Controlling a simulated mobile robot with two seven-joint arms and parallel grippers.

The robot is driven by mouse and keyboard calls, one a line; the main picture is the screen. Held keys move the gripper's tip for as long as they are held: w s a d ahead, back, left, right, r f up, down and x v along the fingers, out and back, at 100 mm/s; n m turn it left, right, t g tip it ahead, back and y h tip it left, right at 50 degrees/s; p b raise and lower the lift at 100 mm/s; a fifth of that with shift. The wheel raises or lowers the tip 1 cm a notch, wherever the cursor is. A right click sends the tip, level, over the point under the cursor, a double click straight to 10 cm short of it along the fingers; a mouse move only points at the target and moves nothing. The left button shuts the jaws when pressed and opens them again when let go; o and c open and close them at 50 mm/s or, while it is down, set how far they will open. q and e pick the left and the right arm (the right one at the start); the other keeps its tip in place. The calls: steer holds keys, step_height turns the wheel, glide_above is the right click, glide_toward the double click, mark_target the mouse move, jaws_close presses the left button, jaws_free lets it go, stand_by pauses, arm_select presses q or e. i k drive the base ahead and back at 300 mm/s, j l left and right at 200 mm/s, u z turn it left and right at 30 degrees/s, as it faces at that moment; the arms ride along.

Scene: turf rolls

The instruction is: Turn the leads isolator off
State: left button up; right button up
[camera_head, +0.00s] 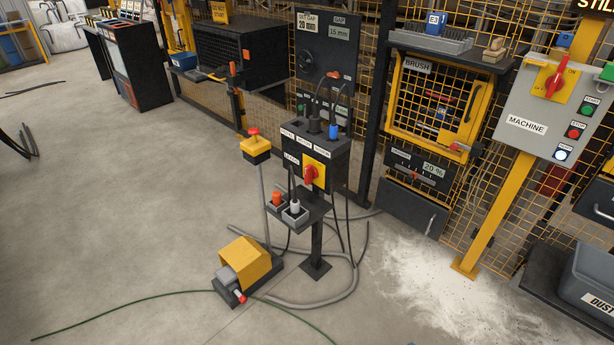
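The leads isolator is a red rotary handle (310,175) on a yellow plate (321,170), on the front of a black pedestal box (333,160) in the middle of the head view. A white label reading LEADS (291,157) sits to its left. The handle looks roughly upright; the plate's marks are too small to read. On the box top, a black plug (314,125) and a blue plug (333,131) stand in sockets. Below the handle, a small shelf holds an orange plug (276,198) and a white plug (294,207). Neither of my grippers is in view.
A similar red handle (556,79) is on the grey MACHINE panel (527,125) at right. A yellow-topped post (255,148) and a yellow foot-pedal unit (248,263) stand left of the pedestal. Hoses and a green cable (150,297) lie on the floor. Open floor lies at left.

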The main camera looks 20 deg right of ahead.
mark_target(310, 171)
steer(key=i+j+z, duration=0.3)
steer(key=i+j, duration=0.15)
steer(key=i+j+z, duration=0.15)
steer(key=j, duration=0.25)
steer(key=i+j+z, duration=0.1)
steer(key=i+j, duration=0.2)
steer(key=i+j+z, duration=0.15)
steer(key=j, duration=0.2)
steer(key=i+j+z, duration=0.15)
steer(key=j, duration=0.2)
steer(key=i+j+z, duration=0.15)
steer(key=j, duration=0.25)
steer(key=i+j+z, duration=0.15)
steer(key=j, duration=0.25)
